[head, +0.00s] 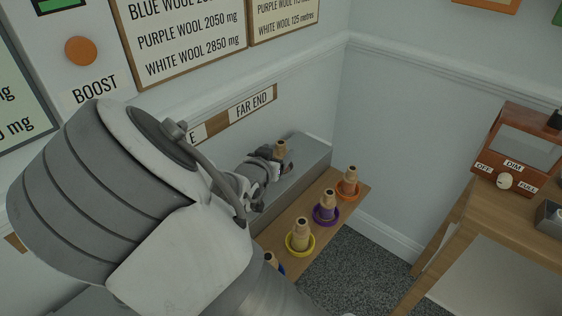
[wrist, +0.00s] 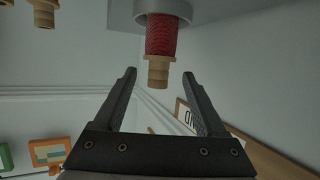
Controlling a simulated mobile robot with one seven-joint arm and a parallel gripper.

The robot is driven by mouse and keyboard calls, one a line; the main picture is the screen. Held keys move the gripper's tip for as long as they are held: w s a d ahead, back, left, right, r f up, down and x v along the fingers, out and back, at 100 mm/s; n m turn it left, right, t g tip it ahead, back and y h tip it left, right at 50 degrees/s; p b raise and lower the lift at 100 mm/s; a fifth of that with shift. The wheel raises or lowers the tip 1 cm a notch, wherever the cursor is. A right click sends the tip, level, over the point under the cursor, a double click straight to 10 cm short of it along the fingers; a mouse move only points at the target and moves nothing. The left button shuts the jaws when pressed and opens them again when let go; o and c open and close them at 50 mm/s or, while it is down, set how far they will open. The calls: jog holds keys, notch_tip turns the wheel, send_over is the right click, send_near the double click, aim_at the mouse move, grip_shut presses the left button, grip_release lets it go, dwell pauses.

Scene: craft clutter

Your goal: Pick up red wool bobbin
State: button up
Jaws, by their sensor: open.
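The red wool bobbin (wrist: 162,40) shows at the top of the wrist view, wound in deep red with a pale wooden end pointing down the picture. A grey ring-like part surrounds its upper end. My gripper (wrist: 160,74) is open, with one black finger on each side of the wooden end and visible space on both sides. In the head view my gripper (head: 262,168) is at the grey ledge, partly hidden behind my arm. A wooden bobbin end (head: 281,149) shows just beyond it; no red is visible there.
A wooden shelf (head: 268,238) below the grey ledge (head: 305,160) carries several bobbins in coloured rings: orange (head: 348,185), purple (head: 325,210), yellow (head: 300,240) and a partly hidden blue one. A wooden table (head: 515,225) with a dimmer box (head: 520,150) stands right. Wall signs hang above.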

aim_at(279, 152)
jog(key=x, duration=0.1)
jog(key=b+x, duration=0.1)
jog(key=shift+w+d+f, duration=0.15)
jog(key=shift+d+f, duration=0.05)
jog(key=shift+f, duration=0.15)
jog(key=shift+w+d, duration=0.1)
jog(key=shift+w, duration=0.45)
jog(key=shift+s+f, duration=0.1)
grip_shut()
